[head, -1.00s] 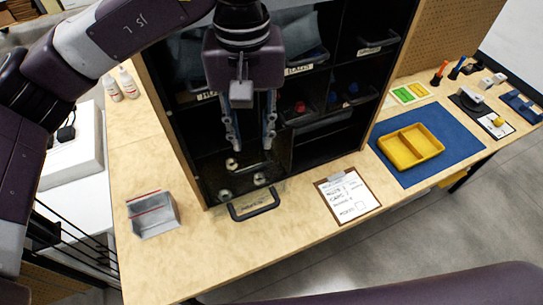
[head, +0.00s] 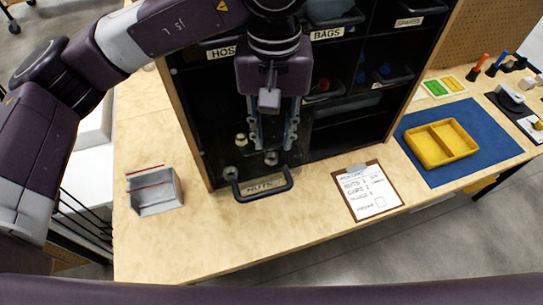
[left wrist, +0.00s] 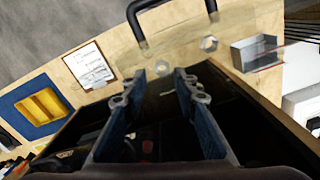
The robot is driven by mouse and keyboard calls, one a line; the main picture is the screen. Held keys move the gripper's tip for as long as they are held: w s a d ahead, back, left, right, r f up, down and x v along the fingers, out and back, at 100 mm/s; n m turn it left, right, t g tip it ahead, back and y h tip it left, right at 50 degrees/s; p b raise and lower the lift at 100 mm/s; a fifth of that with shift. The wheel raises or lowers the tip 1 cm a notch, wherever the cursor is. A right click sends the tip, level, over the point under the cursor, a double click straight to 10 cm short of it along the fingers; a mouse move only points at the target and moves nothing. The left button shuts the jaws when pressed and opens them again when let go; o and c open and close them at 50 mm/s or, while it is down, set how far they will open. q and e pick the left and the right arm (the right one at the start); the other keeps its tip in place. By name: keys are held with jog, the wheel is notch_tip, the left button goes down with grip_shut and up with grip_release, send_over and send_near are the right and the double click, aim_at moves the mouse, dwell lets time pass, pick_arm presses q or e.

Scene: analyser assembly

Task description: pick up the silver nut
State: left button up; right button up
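Silver nuts lie in the dark bottom compartment with a front handle and a label reading NUTS (head: 265,185). One silver nut (head: 271,158) is near the front, just below and between the fingertips of my left gripper (head: 272,146). Another nut (head: 241,139) lies behind and to the left, and a third (head: 230,172) is at the front left. My left gripper is open, points down and holds nothing. In the left wrist view, a nut (left wrist: 161,68) shows between the fingertips, and another nut (left wrist: 209,43) is outside them. My right gripper is not in view.
The black shelf's side walls and upper bins stand close around the gripper. A grey open box (head: 155,192) is on the wooden table at left. A clipboard (head: 367,192) lies at right, and a yellow tray (head: 441,144) sits on a blue mat (head: 420,172).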

pick_arm(q)
jog(key=f+p, duration=0.2)
jog(key=f, duration=0.3)
jog(key=shift+a+p, duration=0.2)
jog(key=shift+p, duration=0.15)
jog(key=shift+f, duration=0.4)
grip_shut()
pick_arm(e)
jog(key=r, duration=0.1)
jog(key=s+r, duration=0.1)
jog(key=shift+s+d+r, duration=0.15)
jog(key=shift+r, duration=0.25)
pick_arm(q)
jog(key=shift+w+r, duration=0.1)
jog(key=shift+r, duration=0.05)
